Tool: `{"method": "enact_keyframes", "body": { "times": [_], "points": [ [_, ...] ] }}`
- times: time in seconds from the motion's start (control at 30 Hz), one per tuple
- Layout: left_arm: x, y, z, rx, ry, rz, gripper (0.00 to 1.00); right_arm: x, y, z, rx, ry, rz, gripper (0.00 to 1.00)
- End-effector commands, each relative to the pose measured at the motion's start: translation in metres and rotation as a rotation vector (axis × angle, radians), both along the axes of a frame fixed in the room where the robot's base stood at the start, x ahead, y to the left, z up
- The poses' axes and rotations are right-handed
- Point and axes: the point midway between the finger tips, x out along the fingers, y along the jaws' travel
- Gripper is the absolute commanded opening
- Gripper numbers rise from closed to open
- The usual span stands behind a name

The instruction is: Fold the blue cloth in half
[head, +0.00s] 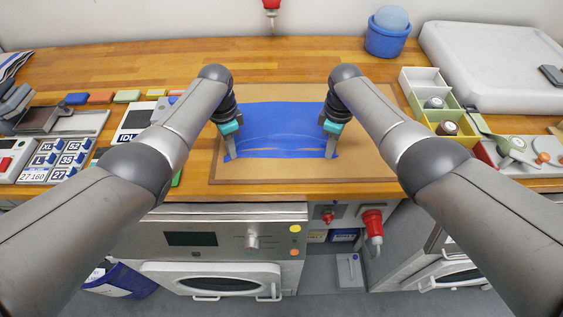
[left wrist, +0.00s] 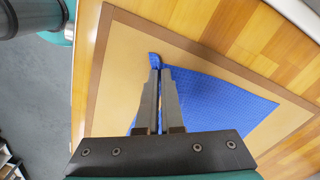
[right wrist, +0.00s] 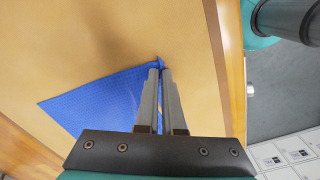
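The blue cloth (head: 280,120) lies on a tan board (head: 372,150) on the wooden counter. Its near edge is wavy, and slivers of the board show close to that edge. My left gripper (head: 230,155) is at the cloth's near left corner, and my right gripper (head: 331,154) is at the near right corner. In the left wrist view the fingers (left wrist: 158,72) are nearly together with a bit of cloth pinched at the tips. In the right wrist view the fingers (right wrist: 161,72) close on the other corner in the same way.
A blue tub (head: 386,40) stands at the back right, with a large white case (head: 490,60) beside it. Small bins (head: 424,80) stand right of the board. Size labels (head: 62,160) and coloured blocks (head: 100,97) lie to the left. The counter behind the board is clear.

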Motion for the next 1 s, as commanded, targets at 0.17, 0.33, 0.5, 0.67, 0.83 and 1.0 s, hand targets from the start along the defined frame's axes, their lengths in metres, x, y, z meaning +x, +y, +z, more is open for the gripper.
{"method": "enact_keyframes", "body": {
  "times": [0.17, 0.33, 0.5, 0.67, 0.83, 1.0],
  "points": [
    [-0.001, 0.002, -0.001, 0.004, 0.002, 0.001, 0.0, -0.001, -0.002, -0.001, -0.004, 0.002, -0.002, 0.0],
    [-0.001, 0.002, -0.001, 0.004, 0.002, 0.002, 0.0, -0.001, -0.002, -0.001, -0.004, 0.002, -0.002, 0.0],
    [-0.001, 0.002, -0.002, 0.004, 0.002, 0.002, 0.0, -0.001, -0.002, -0.002, -0.004, 0.002, -0.002, 0.0],
    [-0.001, 0.002, -0.001, 0.004, 0.002, 0.002, 0.0, -0.001, -0.002, -0.001, -0.004, 0.002, -0.002, 0.0],
    [-0.001, 0.003, 0.002, 0.006, 0.002, 0.002, 0.0, -0.001, -0.002, 0.002, -0.004, 0.002, -0.002, 0.0],
    [0.0, 0.003, 0.01, 0.005, 0.002, 0.002, 0.0, -0.001, -0.003, 0.01, -0.005, 0.001, -0.002, 0.0]
  ]
}}
